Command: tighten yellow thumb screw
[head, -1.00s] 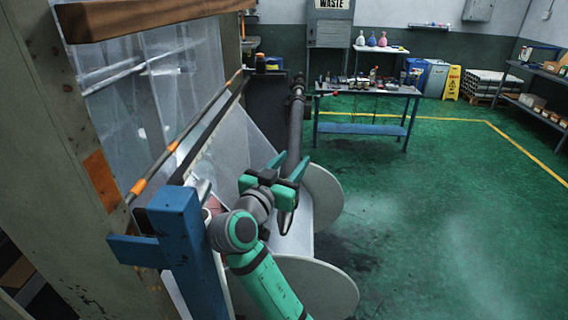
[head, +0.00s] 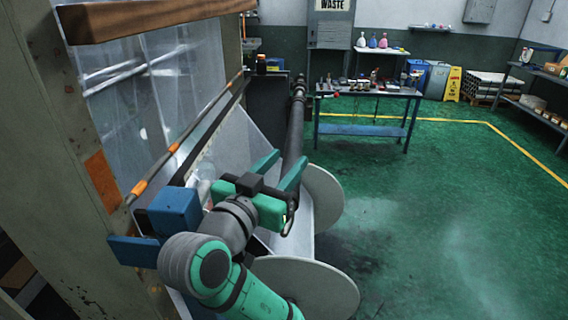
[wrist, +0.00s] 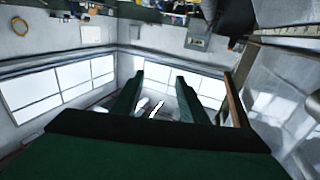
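I cannot make out a yellow thumb screw in either view. My gripper (head: 279,164) is open and empty in the head view, beside the white film web and above the film roll. Its two green fingers point away from the camera and stand apart. In the wrist view my gripper (wrist: 160,78) also shows two separated fingers with nothing held between them. A long rod (head: 185,138) with orange bands runs along the tower wall, left of my gripper. My arm hides part of the roll and the blue post (head: 174,211).
The roll's pale end discs (head: 322,198) stand close to the right of my arm. A dark roller (head: 296,125) lies just beyond the fingers. A blue workbench (head: 362,129) with small items stands farther back. The green floor (head: 450,220) at right is clear.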

